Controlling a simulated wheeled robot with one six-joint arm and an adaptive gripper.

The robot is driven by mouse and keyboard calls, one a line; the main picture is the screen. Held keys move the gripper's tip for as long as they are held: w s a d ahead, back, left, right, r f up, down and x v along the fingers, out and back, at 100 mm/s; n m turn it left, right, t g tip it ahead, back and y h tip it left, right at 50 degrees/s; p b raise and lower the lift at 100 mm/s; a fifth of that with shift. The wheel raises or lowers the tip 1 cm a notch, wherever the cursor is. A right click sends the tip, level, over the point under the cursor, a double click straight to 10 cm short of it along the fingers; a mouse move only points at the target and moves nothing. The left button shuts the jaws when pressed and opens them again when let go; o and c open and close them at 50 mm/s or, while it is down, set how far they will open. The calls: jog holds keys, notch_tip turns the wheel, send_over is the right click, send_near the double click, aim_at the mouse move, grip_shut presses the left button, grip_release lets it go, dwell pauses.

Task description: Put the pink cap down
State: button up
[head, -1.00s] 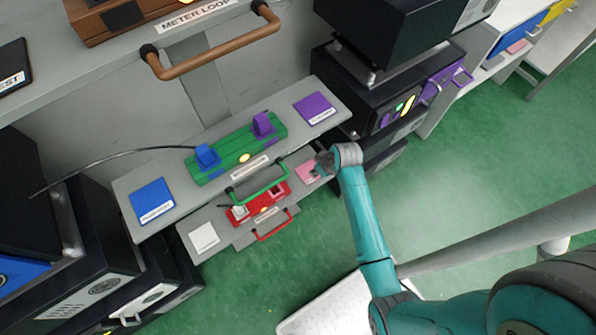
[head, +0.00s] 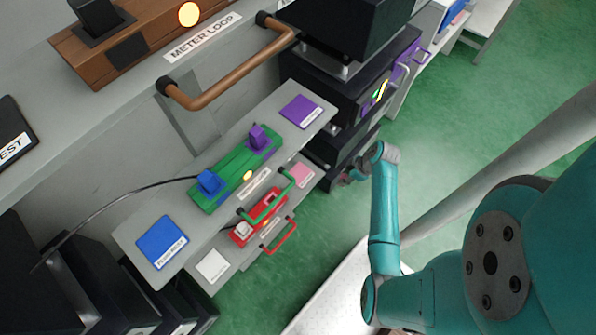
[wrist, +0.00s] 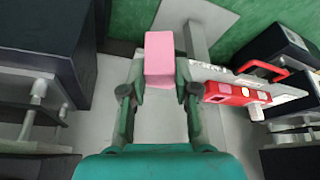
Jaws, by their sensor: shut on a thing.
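The pink cap (wrist: 160,60) is a block between the two fingers of my gripper (wrist: 158,84) in the wrist view. The gripper is shut on it. A flat pink pad (head: 301,174) lies at the right end of the lower shelf (head: 240,250). The red fixture (head: 262,212), with a red handle, sits on that shelf; it also shows right of the gripper in the wrist view (wrist: 237,94).
The upper shelf holds a green fixture (head: 235,178) with blue and purple blocks, a blue pad (head: 162,241) and a purple pad (head: 301,111). A white pad (head: 213,265) lies at the lower shelf's left end. Dark cabinets (head: 340,120) stand at right.

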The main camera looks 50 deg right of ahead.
jog(key=w+a, duration=0.2)
jog(key=w, duration=0.3)
jog(key=w+a, duration=0.2)
jog(key=w, duration=0.3)
jog(key=w+a, duration=0.2)
jog(key=w, duration=0.3)
jog(key=shift+a, duration=0.3)
jog(key=shift+w+f, duration=0.1)
jog(key=shift+f, duration=1.65)
jog(key=shift+f, duration=0.1)
jog(key=o, duration=1)
jog(key=shift+o, duration=0.2)
